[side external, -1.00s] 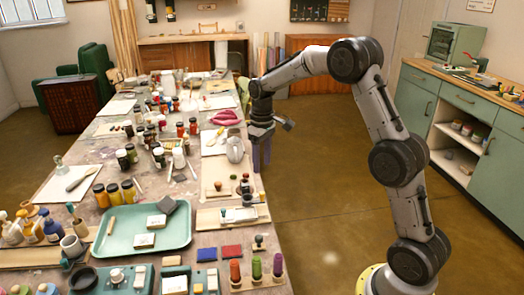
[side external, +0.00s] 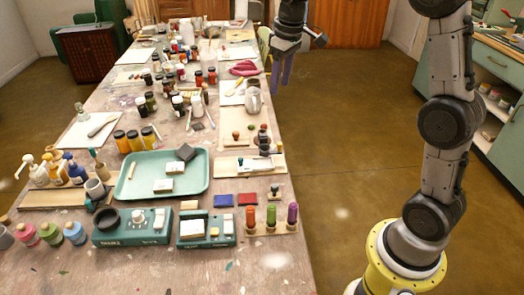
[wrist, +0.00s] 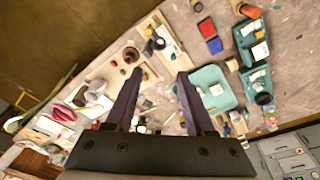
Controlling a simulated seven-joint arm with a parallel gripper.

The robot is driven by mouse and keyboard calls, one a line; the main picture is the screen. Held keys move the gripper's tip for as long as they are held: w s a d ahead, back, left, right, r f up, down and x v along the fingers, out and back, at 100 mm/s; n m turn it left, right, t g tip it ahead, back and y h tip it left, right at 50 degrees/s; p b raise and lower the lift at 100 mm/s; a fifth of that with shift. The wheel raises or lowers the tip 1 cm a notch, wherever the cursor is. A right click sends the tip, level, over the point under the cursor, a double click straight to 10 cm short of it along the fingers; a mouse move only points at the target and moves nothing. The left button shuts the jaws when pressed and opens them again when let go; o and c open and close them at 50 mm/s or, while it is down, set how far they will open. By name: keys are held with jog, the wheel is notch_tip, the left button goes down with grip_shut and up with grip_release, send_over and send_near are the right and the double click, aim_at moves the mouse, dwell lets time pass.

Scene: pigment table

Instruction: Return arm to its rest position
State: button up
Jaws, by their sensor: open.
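My gripper (side external: 281,82) hangs in the air off the right edge of the long work table (side external: 270,272) in the side view, fingers pointing down. It is right of and higher in the picture than the grey jug (side external: 253,100). In the wrist view my gripper (wrist: 160,73) shows two purple fingers spread apart with nothing between them. It looks down over the table's items from above. The upper part of my arm runs out of the top of the side view.
The table holds a teal tray (side external: 199,185), several paint jars (side external: 134,140), stamps, bottles and teal devices (side external: 131,234). A green cabinet (side external: 497,160) stands at the right. The brown floor between table and cabinet is clear, apart from my base.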

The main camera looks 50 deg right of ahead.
jog(key=s+a+r+t, duration=0.1)
jog(key=s+a+r, duration=0.25)
jog(key=s, duration=0.35)
jog(key=s+a+r+t, duration=0.2)
jog(key=s+a+r, duration=0.15)
jog(key=s, duration=0.45)
jog(key=s+a+f, duration=0.2)
jog(key=s+f, duration=0.6)
jog(key=s, duration=0.3)
jog(key=shift+s+a+m+t, duration=0.4)
